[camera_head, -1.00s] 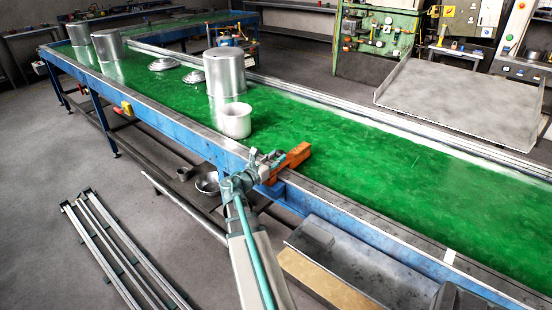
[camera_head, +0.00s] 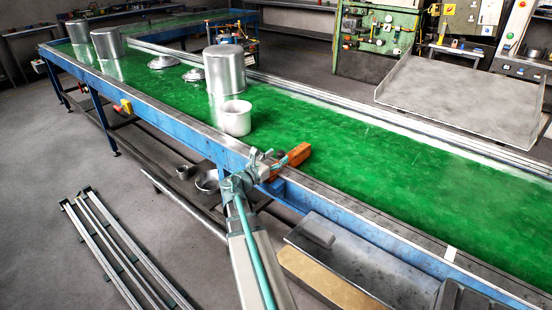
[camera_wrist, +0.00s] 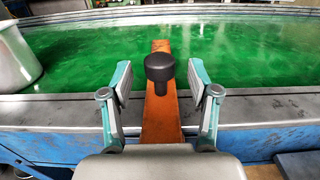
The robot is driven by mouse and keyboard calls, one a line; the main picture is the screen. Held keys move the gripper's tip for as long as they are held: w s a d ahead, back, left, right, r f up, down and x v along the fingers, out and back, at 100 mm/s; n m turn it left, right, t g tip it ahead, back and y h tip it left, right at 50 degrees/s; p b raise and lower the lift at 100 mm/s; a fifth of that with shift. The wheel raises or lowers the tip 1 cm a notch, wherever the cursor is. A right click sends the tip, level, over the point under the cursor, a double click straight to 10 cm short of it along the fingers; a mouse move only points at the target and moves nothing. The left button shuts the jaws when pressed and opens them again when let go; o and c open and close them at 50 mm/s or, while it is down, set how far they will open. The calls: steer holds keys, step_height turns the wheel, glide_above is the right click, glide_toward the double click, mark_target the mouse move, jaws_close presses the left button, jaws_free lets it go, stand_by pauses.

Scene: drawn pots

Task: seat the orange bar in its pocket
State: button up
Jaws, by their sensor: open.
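The orange bar (camera_head: 299,154) lies across the near metal edge of the green-topped table, its far end over the green surface. In the wrist view the bar (camera_wrist: 161,122) runs straight away from me, with a black round knob (camera_wrist: 160,68) standing on it. My gripper (camera_head: 270,163) is at the table's near edge, around the bar's near part. In the wrist view my gripper (camera_wrist: 160,82) is open, one finger on each side of the bar and knob, with gaps on both sides. The bar's near end is hidden by my gripper. I cannot make out the pocket.
A white pot (camera_head: 236,118) stands on the table left of the bar, with a tall metal pot (camera_head: 225,72) behind it. Lids and more pots are farther left. The green surface (camera_head: 400,170) to the right is clear. A grey tray (camera_head: 350,243) sits below the near edge.

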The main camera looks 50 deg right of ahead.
steer(key=shift+a, duration=0.1)
steer(key=a, duration=1.1)
steer(key=shift+w+a, duration=0.35)
steer(key=shift+a, duration=0.05)
steer(key=shift+f, duration=0.1)
